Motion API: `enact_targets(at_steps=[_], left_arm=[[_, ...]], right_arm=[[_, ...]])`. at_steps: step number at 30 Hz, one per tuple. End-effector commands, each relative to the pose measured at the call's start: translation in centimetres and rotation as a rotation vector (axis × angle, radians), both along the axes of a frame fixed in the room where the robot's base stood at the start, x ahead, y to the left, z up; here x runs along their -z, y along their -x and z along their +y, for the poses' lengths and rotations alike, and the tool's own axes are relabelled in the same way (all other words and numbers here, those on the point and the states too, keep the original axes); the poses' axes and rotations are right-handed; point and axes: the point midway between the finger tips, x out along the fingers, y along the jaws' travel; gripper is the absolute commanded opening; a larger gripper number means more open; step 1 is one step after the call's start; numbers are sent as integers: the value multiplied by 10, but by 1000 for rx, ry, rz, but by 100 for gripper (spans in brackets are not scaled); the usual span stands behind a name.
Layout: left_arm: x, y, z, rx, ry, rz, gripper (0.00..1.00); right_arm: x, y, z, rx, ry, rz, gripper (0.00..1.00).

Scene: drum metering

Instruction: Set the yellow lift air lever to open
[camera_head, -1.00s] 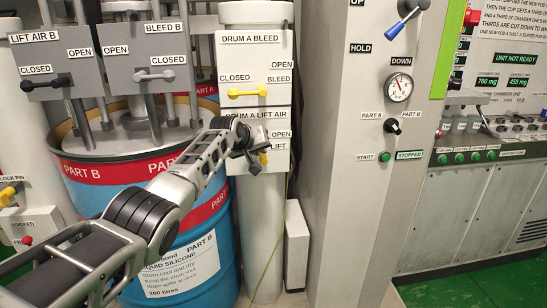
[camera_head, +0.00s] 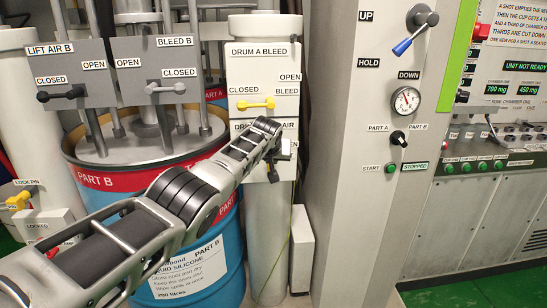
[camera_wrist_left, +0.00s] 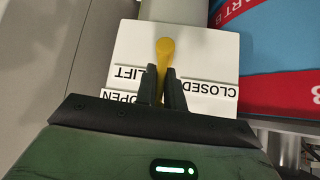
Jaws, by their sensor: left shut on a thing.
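The yellow lift air lever (camera_wrist_left: 165,55) shows in the left wrist view in front of a white panel (camera_wrist_left: 125,45), which appears upside down there. Its rounded end is at the top and its shaft runs down between my fingers. My left gripper (camera_wrist_left: 162,85) is shut on the lever. The OPEN label (camera_wrist_left: 118,97) is left of the fingers, and the CLOSED label (camera_wrist_left: 208,89) is right. In the head view my left gripper (camera_head: 276,160) is at the lower white panel and hides the lever and most lettering. My right gripper is not in view.
Just above is the drum A bleed panel with another yellow lever (camera_head: 255,104). Left of it stand the blue part B drum (camera_head: 210,245) and grey panels with a black lever (camera_head: 60,94) and a grey lever (camera_head: 166,87). A grey control column (camera_head: 345,200) stands to the right.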

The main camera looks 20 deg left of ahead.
Motion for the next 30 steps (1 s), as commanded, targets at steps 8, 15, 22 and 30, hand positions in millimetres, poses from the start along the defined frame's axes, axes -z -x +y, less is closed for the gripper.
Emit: enact_targets(at_steps=[8, 15, 22, 30], left_arm=[[-13, -4, 4, 1, -14, -27, 27], [-9, -3, 2, 2, -9, -18, 32], [-11, 0, 0, 3, -6, -15, 32], [-28, 16, -5, 4, -7, -15, 32]], right_arm=[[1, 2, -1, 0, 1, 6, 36], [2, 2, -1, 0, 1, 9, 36], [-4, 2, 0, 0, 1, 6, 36], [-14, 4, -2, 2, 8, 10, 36]])
